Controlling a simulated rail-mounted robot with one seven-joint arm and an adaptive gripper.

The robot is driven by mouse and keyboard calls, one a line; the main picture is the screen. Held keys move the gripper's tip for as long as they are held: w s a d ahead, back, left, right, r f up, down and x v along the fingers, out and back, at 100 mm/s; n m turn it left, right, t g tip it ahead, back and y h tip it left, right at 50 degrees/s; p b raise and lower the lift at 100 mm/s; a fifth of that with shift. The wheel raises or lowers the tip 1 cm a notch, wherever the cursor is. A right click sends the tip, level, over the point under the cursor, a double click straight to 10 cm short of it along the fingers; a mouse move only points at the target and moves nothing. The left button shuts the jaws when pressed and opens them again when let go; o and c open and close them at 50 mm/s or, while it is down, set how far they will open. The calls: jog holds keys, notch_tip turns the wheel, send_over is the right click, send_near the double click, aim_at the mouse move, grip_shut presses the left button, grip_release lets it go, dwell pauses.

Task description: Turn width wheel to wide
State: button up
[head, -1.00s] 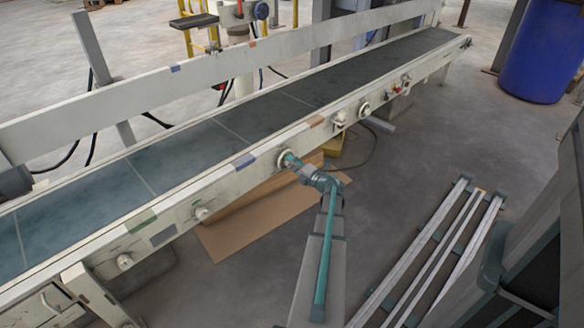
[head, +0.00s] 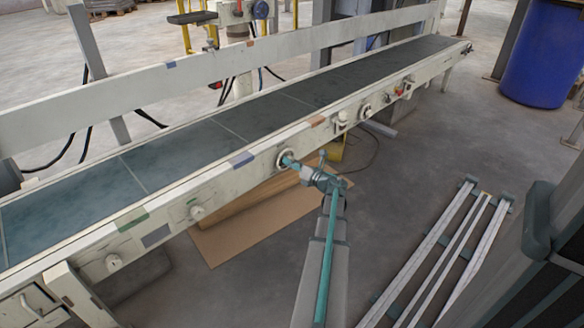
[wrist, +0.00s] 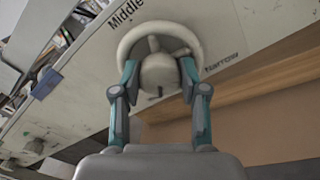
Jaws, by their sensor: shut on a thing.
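The width wheel is a pale round handwheel (wrist: 190,33) with a rounded hub, on the side panel of the conveyor; in the head view the wheel (head: 282,156) is small and partly covered by my gripper. My gripper (wrist: 158,78) is shut on the wheel, with one teal finger at each side of the hub, inside or against the rim; the exact contact is unclear. In the head view my gripper (head: 290,163) reaches it from the front right. The label "Middle" (wrist: 126,13) is up and left of the wheel, and what looks like "narrow" (wrist: 221,65) is to its right. No "wide" label shows.
The conveyor's dark belt (head: 190,145) runs diagonally behind the wheel. Other knobs (head: 197,212) line the same side rail. A cardboard sheet (head: 235,235) lies on the floor below. A metal rail frame (head: 440,250) and a blue barrel (head: 540,55) are at the right.

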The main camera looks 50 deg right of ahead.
jog(key=shift+n, duration=0.6)
jog(key=o, duration=1.1)
jog(key=shift+o, duration=0.2)
jog(key=s+a, duration=0.1)
jog(key=s, duration=1.1)
jog(key=shift+a, duration=0.4)
